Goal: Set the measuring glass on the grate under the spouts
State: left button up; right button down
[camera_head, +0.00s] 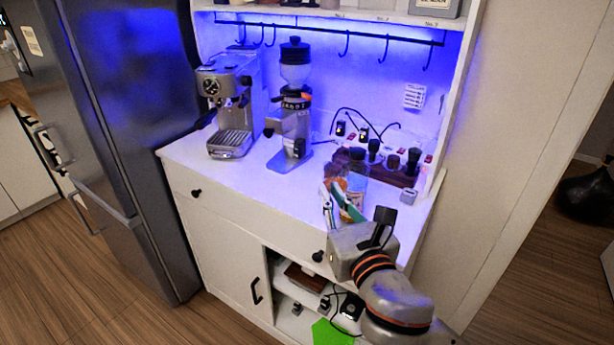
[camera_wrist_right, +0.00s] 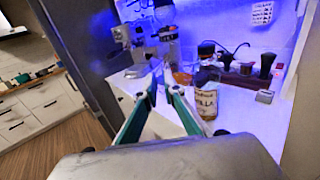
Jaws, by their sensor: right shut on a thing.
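The espresso machine (camera_head: 226,84) stands at the left of the white counter, with its drip grate (camera_head: 231,138) below the spouts; the grate looks bare. My right gripper (camera_head: 330,196) is over the counter's front right part, well to the right of the machine. In the right wrist view its fingers (camera_wrist_right: 162,82) come close together around something small and clear, which seems to be the measuring glass; its outline is hard to make out. It appears held above the counter, just left of a labelled bottle. My left gripper is not in view.
A grinder (camera_head: 293,110) stands between the machine and my right gripper. The labelled bottle (camera_wrist_right: 207,94) is close beside the right fingers. A dark wooden stand (camera_head: 392,174) with tools is behind it. The counter's front left is clear. Hooks hang from a rail above.

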jog(key=s+d+f+m+h, duration=0.1)
jog(key=s+d+f, duration=0.3)
jog(key=d, duration=0.4)
jog(key=s+d+f+m+h, duration=0.1)
jog(key=s+d+f+h, duration=0.1)
jog(key=s+d+f, duration=0.2)
jog(key=shift+d+f, duration=1.5)
jog(key=shift+d, duration=0.4)
jog(key=shift+d, duration=0.15)
